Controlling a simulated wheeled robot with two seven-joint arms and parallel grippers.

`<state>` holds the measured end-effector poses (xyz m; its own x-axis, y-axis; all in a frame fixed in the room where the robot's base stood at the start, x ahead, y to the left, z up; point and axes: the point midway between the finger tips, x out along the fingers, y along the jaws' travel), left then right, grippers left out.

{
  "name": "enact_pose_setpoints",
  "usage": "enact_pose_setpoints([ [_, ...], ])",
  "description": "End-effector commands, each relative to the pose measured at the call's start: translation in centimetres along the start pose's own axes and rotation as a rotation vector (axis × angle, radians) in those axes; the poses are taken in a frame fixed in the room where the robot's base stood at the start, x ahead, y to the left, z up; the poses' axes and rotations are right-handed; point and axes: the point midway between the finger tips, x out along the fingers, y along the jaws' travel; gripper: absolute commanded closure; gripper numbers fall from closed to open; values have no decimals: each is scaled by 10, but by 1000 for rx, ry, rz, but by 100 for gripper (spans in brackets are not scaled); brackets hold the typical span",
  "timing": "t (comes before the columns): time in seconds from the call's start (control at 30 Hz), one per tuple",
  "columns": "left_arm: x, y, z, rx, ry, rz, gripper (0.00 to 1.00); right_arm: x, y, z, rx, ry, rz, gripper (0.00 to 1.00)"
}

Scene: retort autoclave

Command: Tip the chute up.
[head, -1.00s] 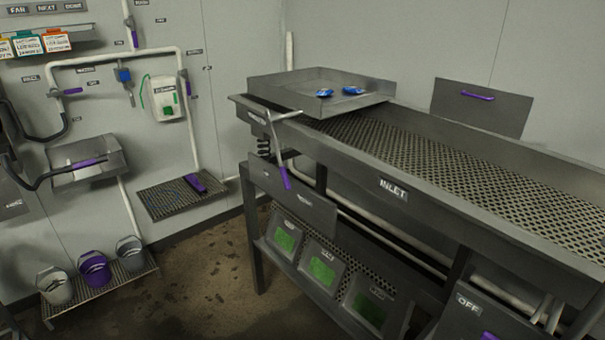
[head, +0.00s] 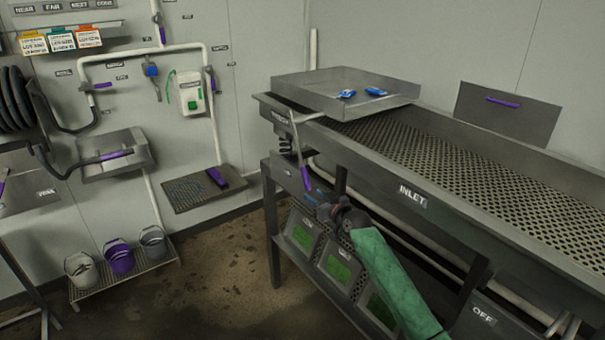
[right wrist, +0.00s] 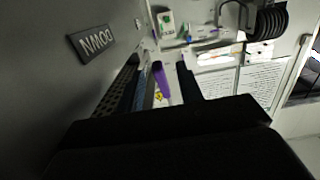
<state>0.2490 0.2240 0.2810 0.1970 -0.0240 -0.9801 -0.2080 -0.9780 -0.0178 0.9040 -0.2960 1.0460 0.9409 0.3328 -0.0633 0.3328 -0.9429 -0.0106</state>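A shallow grey pan (head: 318,92), which may be the chute, sits about level on the left end of the long perforated trough (head: 440,150). Two blue packets (head: 360,93) lie in it. A bent metal lever with a purple grip (head: 306,178) hangs at this end, pointing down. My right gripper (head: 314,199) is at the lower end of the grip. In the right wrist view the purple grip (right wrist: 161,80) shows between the two fingers, which stand apart with a gap on the right side. My left gripper is out of view.
A DOWN label (right wrist: 92,42) is on the grey plate close to my right gripper. Bins with green contents (head: 340,270) stand under the trough. Buckets (head: 119,257) stand on a rack at left. The floor between is clear.

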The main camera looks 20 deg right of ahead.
Motion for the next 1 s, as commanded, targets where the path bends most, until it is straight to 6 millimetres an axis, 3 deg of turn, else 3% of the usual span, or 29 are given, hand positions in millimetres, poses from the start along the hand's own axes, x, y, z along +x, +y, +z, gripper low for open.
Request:
enact_pose_setpoints([
  [0.03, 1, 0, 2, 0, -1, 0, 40, 2, 3, -19, -6, 25, -3, 64],
  [0.1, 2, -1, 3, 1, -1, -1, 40, 3, 4, -36, -9, 48, -7, 64],
  [0.2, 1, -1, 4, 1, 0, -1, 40, 6, 6, -47, -11, 63, -9, 64],
  [0.3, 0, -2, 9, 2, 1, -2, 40, 15, 6, -50, -9, 65, -9, 64],
  [0.7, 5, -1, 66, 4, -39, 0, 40, 69, 5, -52, -9, 62, -9, 64],
  [1.0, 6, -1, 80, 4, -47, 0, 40, 81, 5, -50, -11, 63, -9, 64],
])
